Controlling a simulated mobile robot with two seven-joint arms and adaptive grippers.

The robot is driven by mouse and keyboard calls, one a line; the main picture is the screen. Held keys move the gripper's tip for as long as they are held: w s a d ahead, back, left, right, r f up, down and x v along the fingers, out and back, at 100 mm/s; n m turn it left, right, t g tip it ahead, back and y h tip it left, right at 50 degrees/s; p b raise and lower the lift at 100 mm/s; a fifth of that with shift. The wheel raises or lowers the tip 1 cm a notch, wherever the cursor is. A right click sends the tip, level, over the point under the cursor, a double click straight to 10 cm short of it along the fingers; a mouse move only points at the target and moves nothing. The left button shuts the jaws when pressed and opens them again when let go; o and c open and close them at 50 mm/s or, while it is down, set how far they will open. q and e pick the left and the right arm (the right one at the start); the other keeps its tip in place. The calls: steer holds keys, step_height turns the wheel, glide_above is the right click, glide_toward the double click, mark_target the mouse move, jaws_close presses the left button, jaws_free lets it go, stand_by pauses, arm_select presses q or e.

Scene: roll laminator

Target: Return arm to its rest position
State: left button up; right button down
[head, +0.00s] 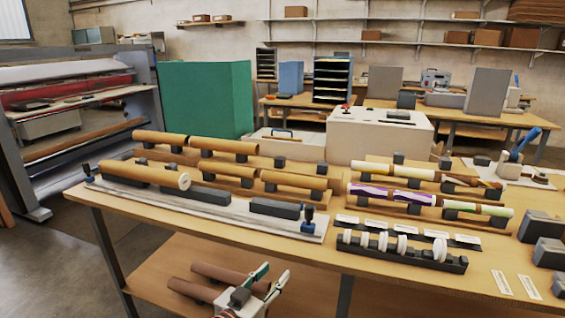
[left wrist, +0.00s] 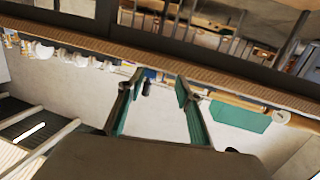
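My left gripper (head: 277,269) shows at the bottom of the head view, in front of the worktable (head: 330,262) and below its top in the picture. Its two fingers with green pads stand apart, with nothing between them. The left wrist view also shows the left gripper (left wrist: 160,77) open and empty, with the scene strongly tilted behind it. Most of my left arm is outside the head view. My right gripper and right arm are not in view.
The worktable carries brown rolls (head: 225,145), a long pale fixture bar (head: 200,208) and a dark rack (head: 400,252) of white discs. Its lower shelf (head: 375,295) holds more brown rolls (head: 200,290) beside the gripper. The laminator (head: 80,100) stands left; open floor (head: 65,265) lies front left.

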arm_select(q)
steer(key=s+a+f+g+y, duration=0.1)
steer(key=s+a+f, duration=0.5)
steer(key=s, duration=0.3)
steer(key=s+a+f+g+y, duration=0.1)
steer(key=s+a+f+y, duration=0.1)
steer(key=s+a+f, duration=0.4)
steer(key=s+a+f+n+g+y, duration=0.1)
steer(key=s+a+f, duration=0.4)
steer(key=s+f, duration=0.5)
steer(key=s+y, duration=0.1)
steer(key=s, duration=0.2)
steer(key=shift+s+a+f+g, duration=0.2)
steer(key=shift+s+a+g, duration=0.1)
steer(key=shift+a, duration=0.1)
